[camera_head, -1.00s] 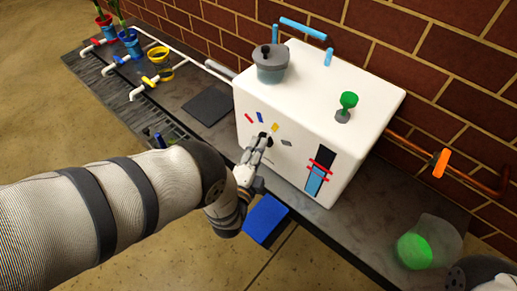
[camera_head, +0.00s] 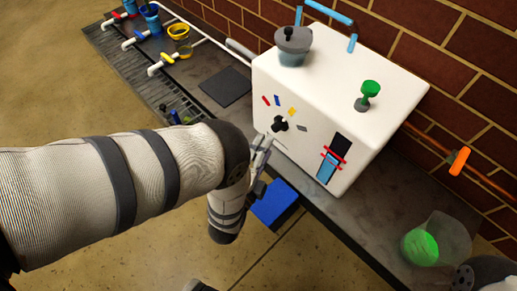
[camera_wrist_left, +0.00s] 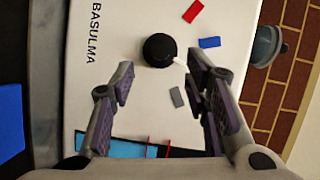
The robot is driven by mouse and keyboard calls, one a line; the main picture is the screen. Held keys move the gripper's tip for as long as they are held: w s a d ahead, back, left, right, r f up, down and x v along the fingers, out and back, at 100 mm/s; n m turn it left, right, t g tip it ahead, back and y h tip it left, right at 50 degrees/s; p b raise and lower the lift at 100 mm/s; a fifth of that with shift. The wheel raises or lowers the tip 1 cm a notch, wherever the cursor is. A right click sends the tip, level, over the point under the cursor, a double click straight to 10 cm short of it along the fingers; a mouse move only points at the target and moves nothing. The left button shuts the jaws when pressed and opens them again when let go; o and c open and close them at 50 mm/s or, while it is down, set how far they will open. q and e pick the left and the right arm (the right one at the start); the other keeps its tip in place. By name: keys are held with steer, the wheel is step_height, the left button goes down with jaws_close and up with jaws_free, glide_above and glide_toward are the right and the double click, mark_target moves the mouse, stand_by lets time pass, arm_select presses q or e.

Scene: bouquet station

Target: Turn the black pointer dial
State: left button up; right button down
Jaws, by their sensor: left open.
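The black pointer dial (camera_head: 280,124) is on the front of the white box (camera_head: 318,95), among red, blue, yellow and grey marks. In the left wrist view the dial (camera_wrist_left: 158,49) has a white pointer on its right side, aimed toward the right finger. The red mark (camera_wrist_left: 192,11), blue mark (camera_wrist_left: 209,42) and grey mark (camera_wrist_left: 177,97) show there; the yellow mark does not, in the area the right finger covers. My left gripper (camera_head: 264,145) is open and empty, just in front of the dial and apart from it.
A grey-lidded pot (camera_head: 293,45) and a green knob (camera_head: 370,90) are on top of the box. A green ball (camera_head: 420,246) lies at the right. Pots and valves (camera_head: 180,32) stand at the back left.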

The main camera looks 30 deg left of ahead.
arm_select(q)
steer(key=s, duration=0.5)
steer(key=shift+s+d+r, duration=0.1)
steer(key=shift+s+r, duration=0.1)
steer(key=shift+s, duration=0.05)
